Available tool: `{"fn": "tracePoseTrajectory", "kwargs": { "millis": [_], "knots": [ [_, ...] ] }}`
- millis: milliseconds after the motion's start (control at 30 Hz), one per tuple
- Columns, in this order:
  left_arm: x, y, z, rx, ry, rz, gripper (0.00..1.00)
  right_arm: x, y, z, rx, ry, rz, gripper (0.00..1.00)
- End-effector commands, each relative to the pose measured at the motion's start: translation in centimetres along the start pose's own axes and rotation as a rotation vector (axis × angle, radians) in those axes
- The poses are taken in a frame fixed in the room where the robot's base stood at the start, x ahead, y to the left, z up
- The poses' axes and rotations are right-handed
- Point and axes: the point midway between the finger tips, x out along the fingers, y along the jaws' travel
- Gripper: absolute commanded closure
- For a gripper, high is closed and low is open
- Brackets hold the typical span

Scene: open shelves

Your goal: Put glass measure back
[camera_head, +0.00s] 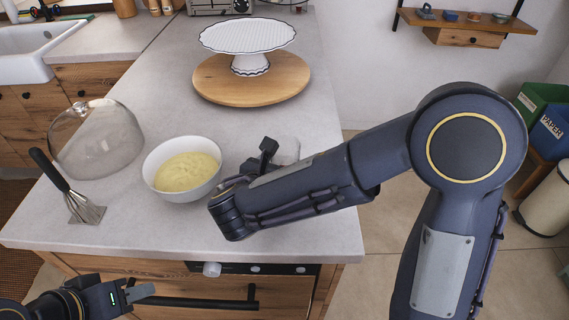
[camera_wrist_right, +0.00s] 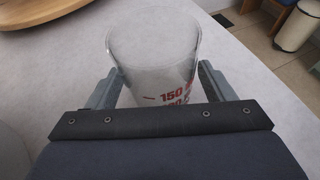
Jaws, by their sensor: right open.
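The clear glass measure (camera_wrist_right: 150,50), with red markings, stands on the counter in the right wrist view. My right gripper (camera_wrist_right: 157,86) is open, with one finger on each side of the glass. I cannot tell if the fingers touch it. In the head view the glass measure (camera_head: 287,150) shows only in part behind my right arm. My right gripper (camera_head: 266,155) is mostly hidden there by its own wrist. My left gripper (camera_head: 138,292) is low at the left, in front of the counter and away from the glass. Its opening is unclear.
A white bowl of yellow batter (camera_head: 184,170) stands just left of my right gripper. A glass dome (camera_head: 95,140) and a whisk-like tool (camera_head: 75,195) are farther left. A white cake stand (camera_head: 249,40) on a round wooden board (camera_head: 215,88) stands behind. The counter's right edge is close.

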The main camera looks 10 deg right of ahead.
Motion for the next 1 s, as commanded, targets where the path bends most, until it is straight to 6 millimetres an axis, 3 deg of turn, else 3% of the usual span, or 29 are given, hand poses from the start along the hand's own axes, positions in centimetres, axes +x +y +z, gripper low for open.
{"fn": "tracePoseTrajectory", "kwargs": {
  "millis": [167,267,700,1000],
  "knots": [
    [-0.5,0.2,-0.3,0.000,0.000,0.000,0.64,-0.3,0.0,0.7,0.001,0.000,0.000,0.25],
    [-0.3,0.1,-0.1,0.000,0.000,0.000,0.64,-1.6,0.1,0.4,0.000,-0.002,0.005,0.25],
    [-0.4,0.2,-0.2,0.000,0.000,0.000,0.64,-10.4,0.1,0.4,-0.001,-0.001,0.004,0.25],
    [-0.4,0.2,-0.2,0.000,0.000,0.000,0.64,-12.2,0.0,0.4,-0.001,0.000,0.000,0.25]
  ]
}}
